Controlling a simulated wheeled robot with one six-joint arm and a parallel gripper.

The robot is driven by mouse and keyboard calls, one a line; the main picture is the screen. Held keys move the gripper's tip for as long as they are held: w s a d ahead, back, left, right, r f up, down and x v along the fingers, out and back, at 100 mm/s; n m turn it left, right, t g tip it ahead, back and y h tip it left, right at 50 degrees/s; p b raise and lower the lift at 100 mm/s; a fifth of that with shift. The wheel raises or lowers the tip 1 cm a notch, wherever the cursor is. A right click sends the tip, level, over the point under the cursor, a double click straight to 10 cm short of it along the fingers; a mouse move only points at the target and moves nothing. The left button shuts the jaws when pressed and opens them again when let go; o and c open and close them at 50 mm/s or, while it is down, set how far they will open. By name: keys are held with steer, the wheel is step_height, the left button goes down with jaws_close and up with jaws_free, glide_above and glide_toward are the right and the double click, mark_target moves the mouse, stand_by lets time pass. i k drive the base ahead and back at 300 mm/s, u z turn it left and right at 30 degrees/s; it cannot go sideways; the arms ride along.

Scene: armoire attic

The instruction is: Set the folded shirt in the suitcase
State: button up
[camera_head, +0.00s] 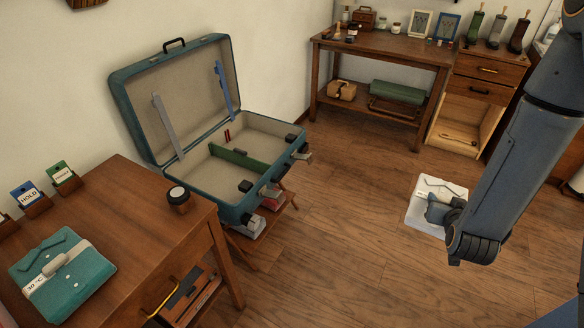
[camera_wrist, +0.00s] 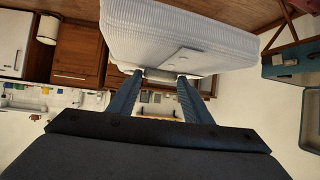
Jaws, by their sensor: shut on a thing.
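A white folded shirt (camera_head: 424,214) hangs in the air over the floor at right in the head view. It also fills the top middle of the wrist view (camera_wrist: 180,35). My gripper (camera_head: 443,209) is shut on it, with both fingertips (camera_wrist: 159,77) at a small tab on its edge. The teal suitcase (camera_head: 178,178) stands open on a wooden stand, well to the left of my gripper. A green divider (camera_head: 238,158) splits its empty-looking base. A teal folded shirt (camera_head: 64,274) with a light band and label lies on the near-left table.
A workbench (camera_head: 385,45) with frames and jars stands at the back. Open floor lies between suitcase and shirt.

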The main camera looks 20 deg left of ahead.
mark_target(224, 187)
steer(key=u, duration=0.1)
steer(key=i, duration=0.65)
steer(key=u, duration=0.9)
steer(key=i, duration=0.5)
steer(key=u, duration=0.6)
